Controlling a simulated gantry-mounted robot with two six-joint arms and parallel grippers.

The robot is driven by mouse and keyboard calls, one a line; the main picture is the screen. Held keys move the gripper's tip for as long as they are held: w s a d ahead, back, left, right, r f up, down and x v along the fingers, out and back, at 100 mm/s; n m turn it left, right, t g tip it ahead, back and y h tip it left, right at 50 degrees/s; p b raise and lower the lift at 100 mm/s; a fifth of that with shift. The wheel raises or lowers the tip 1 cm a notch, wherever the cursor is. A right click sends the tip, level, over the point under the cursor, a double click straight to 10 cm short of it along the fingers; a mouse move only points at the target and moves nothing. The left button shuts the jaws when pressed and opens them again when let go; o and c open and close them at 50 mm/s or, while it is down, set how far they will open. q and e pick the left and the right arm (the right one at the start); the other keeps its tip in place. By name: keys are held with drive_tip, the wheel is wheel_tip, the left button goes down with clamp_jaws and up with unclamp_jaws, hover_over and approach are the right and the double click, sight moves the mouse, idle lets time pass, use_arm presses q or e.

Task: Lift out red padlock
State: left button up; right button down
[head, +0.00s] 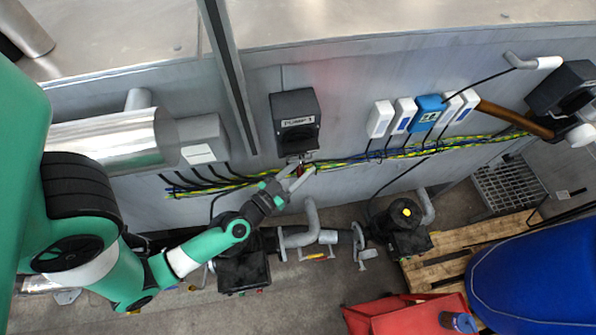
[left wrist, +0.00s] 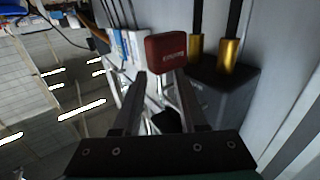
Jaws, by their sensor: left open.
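The red padlock (left wrist: 166,50) shows in the left wrist view just beyond the fingertips, with part of its metal shackle between the fingers. In the head view it is a small red spot below the black PUMP 1 box (head: 296,122), mostly hidden by my fingers. My left gripper (head: 298,178) reaches up to it from the lower left. In the left wrist view the gripper (left wrist: 160,76) is open, with its two fingers apart and the padlock's body ahead of them. I cannot tell whether a finger touches it. My right gripper is not in view.
Yellow-green and blue cables (head: 385,154) run along the wall close to the gripper. White and blue wall boxes (head: 428,110) are to the right. Pipes and a black pump (head: 405,232) stand below. A red toolbox (head: 405,315) and a blue barrel (head: 535,275) are at the lower right.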

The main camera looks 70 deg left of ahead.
use_arm(q)
clamp_jaws()
idle(3.1)
